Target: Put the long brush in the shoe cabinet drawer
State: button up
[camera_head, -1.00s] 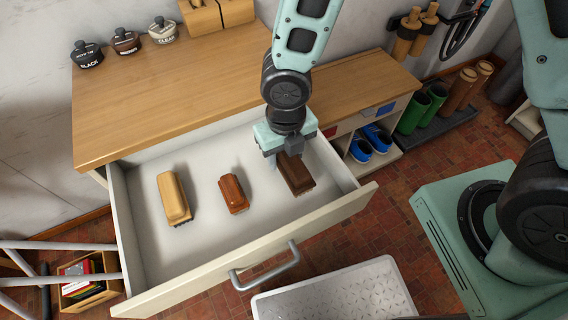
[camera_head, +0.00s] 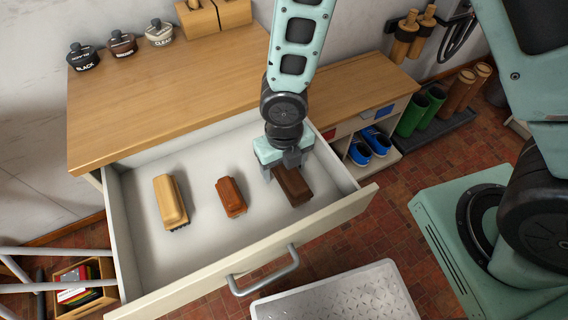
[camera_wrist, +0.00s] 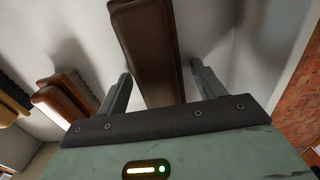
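The shoe cabinet drawer (camera_head: 140,268) is pulled open and holds three brushes. The long brush appears to be the dark brown one (camera_head: 292,187), lying at the drawer's right side; it also shows in the wrist view (camera_wrist: 148,45). My gripper (camera_head: 280,168) is over its far end. In the wrist view my gripper (camera_wrist: 160,88) is open, one finger on each side of the dark brush, with a gap visible at both sides. The gripper hides the brush's far end in the head view.
A tan brush (camera_head: 170,202) and a reddish-brown brush (camera_head: 231,197) lie left of the dark one. The cabinet top (camera_head: 170,90) is behind, with several polish jars. A white patterned step (camera_head: 340,296) stands before the drawer. The drawer's front right is clear.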

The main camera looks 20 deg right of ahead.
notch_tip(320, 180, up, 12)
jog(key=p, duration=0.4)
jog(key=shift+f, duration=0.15)
jog(key=s+d+r+m, duration=0.2)
jog(key=s+r+m, duration=0.3)
jog(key=m, duration=1)
jog(key=s+d+r+m, duration=0.2)
jog(key=s+r+m, duration=0.4)
jog(key=m, duration=0.9)
jog(key=shift+r+m+y, duration=0.3)
jog(key=shift+r+m, duration=0.1)
jog(key=shift+r, duration=1.15)
jog(key=shift+s, duration=0.1)
